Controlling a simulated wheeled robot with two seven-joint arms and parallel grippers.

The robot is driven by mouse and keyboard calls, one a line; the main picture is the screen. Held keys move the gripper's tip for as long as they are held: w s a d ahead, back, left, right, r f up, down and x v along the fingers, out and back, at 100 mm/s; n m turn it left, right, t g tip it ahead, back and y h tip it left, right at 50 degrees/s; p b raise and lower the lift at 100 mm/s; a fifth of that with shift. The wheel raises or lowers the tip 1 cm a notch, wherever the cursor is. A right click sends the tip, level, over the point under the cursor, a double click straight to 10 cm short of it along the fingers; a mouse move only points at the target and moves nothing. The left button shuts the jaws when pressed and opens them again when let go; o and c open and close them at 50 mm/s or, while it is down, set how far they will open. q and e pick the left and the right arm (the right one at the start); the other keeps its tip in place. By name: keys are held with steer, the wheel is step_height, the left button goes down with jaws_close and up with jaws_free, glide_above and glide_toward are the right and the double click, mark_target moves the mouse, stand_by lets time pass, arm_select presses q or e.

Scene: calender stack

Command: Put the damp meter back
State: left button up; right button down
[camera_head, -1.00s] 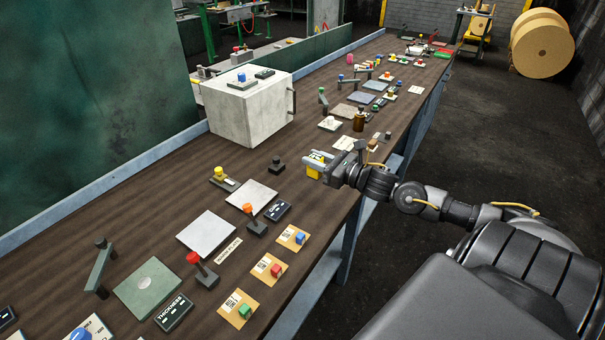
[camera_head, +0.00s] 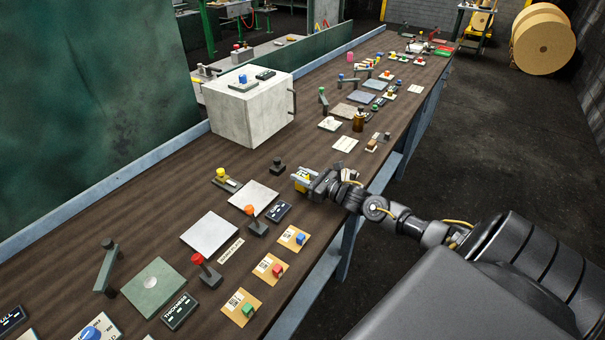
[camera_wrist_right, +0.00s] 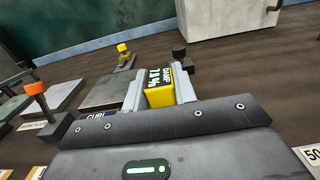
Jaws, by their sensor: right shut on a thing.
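The damp meter (camera_wrist_right: 158,86) is a yellow block with a dark face lettered "DAMP" and a percent reading in the right wrist view. It also shows as a small yellow block in the head view (camera_head: 301,184). My right gripper (camera_head: 300,180) is shut on it, one finger on each side, over the bench right of the grey plate (camera_head: 252,198). In the right wrist view the gripper (camera_wrist_right: 160,88) hides the meter's lower part. I cannot tell its exact height above the bench. My left gripper is not in view.
A black-based post with an orange knob (camera_head: 250,210) and a dark "CURL" label (camera_head: 278,212) stand close by. A small black post (camera_head: 277,165) lies beyond the gripper. A large white box (camera_head: 252,112) stands farther back. Tan cards (camera_head: 291,238) line the near edge.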

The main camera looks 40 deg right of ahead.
steer(key=shift+f, duration=0.1)
steer(key=c, duration=1.1)
jaws_free()
steer(key=shift+r, duration=0.25)
steer(key=b+v, duration=0.1)
steer(key=v, duration=0.4)
steer(key=b+v, duration=0.1)
steer(key=v, duration=0.5)
steer(key=shift+f, duration=0.2)
steer(key=shift+s+d+r+b, duration=0.1)
steer(key=shift+s+b, duration=0.2)
steer(key=shift+s, duration=0.25)
